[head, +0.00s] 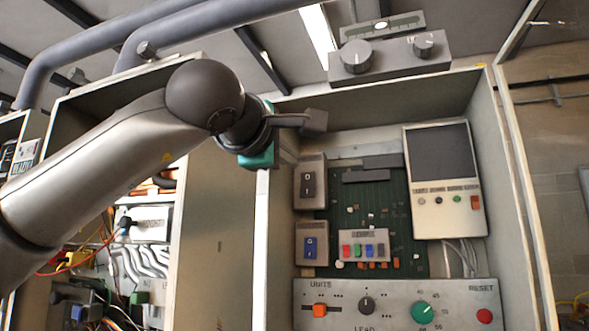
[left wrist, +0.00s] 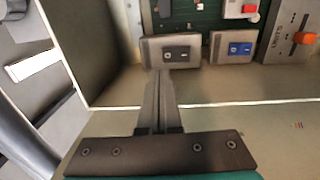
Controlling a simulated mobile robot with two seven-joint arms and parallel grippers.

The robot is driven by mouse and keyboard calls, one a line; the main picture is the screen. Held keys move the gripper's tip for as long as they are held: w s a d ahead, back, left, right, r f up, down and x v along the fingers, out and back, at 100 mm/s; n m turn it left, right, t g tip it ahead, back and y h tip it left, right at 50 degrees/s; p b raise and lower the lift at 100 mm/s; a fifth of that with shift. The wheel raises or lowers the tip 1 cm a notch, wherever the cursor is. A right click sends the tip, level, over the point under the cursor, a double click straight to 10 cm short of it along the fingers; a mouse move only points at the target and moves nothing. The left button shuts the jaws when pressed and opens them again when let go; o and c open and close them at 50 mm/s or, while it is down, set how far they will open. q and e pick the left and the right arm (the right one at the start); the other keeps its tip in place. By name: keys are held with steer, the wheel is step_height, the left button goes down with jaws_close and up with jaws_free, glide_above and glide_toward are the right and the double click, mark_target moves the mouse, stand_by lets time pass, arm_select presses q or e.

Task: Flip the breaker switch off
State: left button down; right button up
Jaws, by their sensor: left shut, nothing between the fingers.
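The frames do not label which is the breaker. My left gripper (head: 314,121) is shut and empty, at the cabinet's upper left, just above the black rocker's box. In the left wrist view my shut fingers (left wrist: 158,78) point at the edge of the black rocker's box (left wrist: 172,51); contact cannot be told. The blue rocker (left wrist: 240,48) is to its right. My right gripper is out of view.
A green circuit board (head: 375,205) and a white display unit (head: 444,180) fill the cabinet's back. A lower panel (head: 397,307) carries knobs and a red reset button. The cabinet's left edge (head: 262,235) stands beside my arm. Loose wires hang in the left cabinet.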

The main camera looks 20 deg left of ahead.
arm_select(q)
steer(key=s+b, duration=0.1)
steer(key=s, duration=0.6)
steer(key=shift+a+r, duration=0.3)
steer(key=shift+r, duration=0.05)
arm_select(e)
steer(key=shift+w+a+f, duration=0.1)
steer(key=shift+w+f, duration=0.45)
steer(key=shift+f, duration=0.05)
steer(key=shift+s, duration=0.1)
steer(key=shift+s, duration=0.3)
